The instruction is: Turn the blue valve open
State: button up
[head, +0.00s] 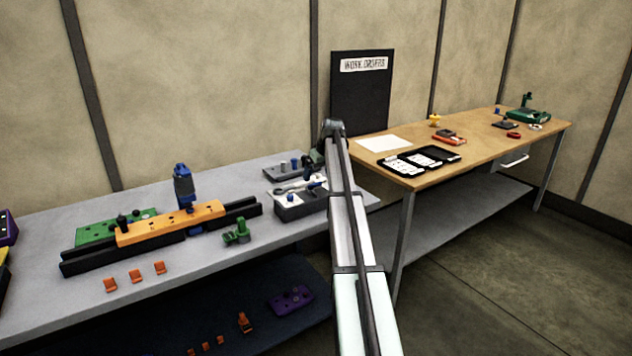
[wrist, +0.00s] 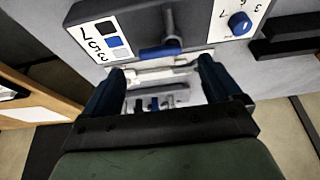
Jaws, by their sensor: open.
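The blue valve handle (wrist: 160,51) is a short blue bar on a grey stem, on a dark grey box (wrist: 190,30) near the top of the wrist view. In the head view the box (head: 300,211) stands at the right end of the grey bench, partly behind my arm. My gripper (wrist: 162,72) is open, with its two dark blue fingers on either side below the handle in the picture. Nothing is clearly held. I cannot tell whether a finger touches the handle. In the head view my gripper is hard to make out.
A blue dial knob (wrist: 239,22) on a white numbered plate sits beside the valve. A silver wrench (head: 292,187) lies by the box. A grey block with pegs (head: 285,170) is behind. An orange part on a black rail (head: 75,266) is left; a wooden table (head: 480,148) is right.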

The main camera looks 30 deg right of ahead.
aim_at(315, 183)
jog(key=shift+x, duration=2.3)
jog(key=c, duration=1.1)
